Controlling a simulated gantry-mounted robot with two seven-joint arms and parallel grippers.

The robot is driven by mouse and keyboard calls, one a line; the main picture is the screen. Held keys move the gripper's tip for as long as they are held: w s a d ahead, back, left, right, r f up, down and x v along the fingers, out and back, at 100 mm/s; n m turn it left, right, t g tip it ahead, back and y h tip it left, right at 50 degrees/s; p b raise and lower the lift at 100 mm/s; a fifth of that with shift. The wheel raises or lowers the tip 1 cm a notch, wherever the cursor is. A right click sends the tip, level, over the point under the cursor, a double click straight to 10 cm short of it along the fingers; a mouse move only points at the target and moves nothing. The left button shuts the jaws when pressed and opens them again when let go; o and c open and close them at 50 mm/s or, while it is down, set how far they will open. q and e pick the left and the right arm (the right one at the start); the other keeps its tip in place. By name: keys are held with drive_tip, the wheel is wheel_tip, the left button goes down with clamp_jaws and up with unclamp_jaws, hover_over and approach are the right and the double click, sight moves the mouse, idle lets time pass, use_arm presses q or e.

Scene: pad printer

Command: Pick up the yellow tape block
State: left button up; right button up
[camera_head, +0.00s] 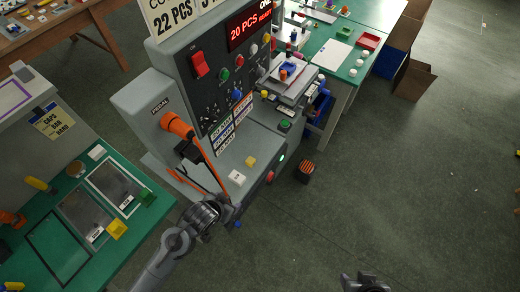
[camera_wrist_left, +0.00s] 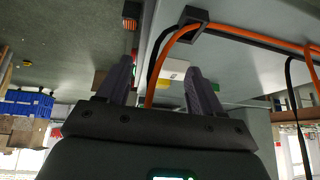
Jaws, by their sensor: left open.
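A small yellow block (camera_head: 250,161) sits on the grey front ledge of the pad printer, behind a white block (camera_head: 236,177). A yellow piece also shows in the left wrist view (camera_wrist_left: 174,75), beyond the fingers. Which one is the tape block I cannot tell for certain. My left gripper (camera_head: 205,213) is in front of the ledge, apart from the blocks. In its wrist view (camera_wrist_left: 158,78) the two fingers are open with nothing gripped. A dark part of my right gripper (camera_head: 365,283) shows at the bottom edge; its jaws are unclear.
The cable also crosses the left wrist view (camera_wrist_left: 240,34). A striped orange and black object (camera_head: 306,171) stands right of the ledge.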

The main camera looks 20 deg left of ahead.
use_arm(q)
drive_tip(key=t+h+p, duration=0.2)
drive_tip(key=p, duration=0.4)
approach(250, 161)
drive_tip(key=shift+w+d+f+m+b, duration=0.15)
drive_tip(key=shift+w+d+f+b, duration=0.2)
drive_tip(key=shift+f, duration=0.25)
drive_tip(key=shift+w+d+f+m+b, duration=0.15)
drive_tip(key=shift+w+d+f+b, duration=0.05)
drive_tip(key=shift+w+d+f, duration=0.3)
drive_tip(key=shift+a+b+x, duration=0.25)
drive_tip(key=shift+b+x, duration=0.2)
drive_tip(key=shift+x, duration=1)
drive_tip(key=shift+a+b+x, duration=0.2)
drive_tip(key=shift+b+x, duration=0.25)
drive_tip(key=shift+x, duration=1)
drive_tip(key=shift+w, duration=0.15)
drive_tip(key=c, duration=1.1)
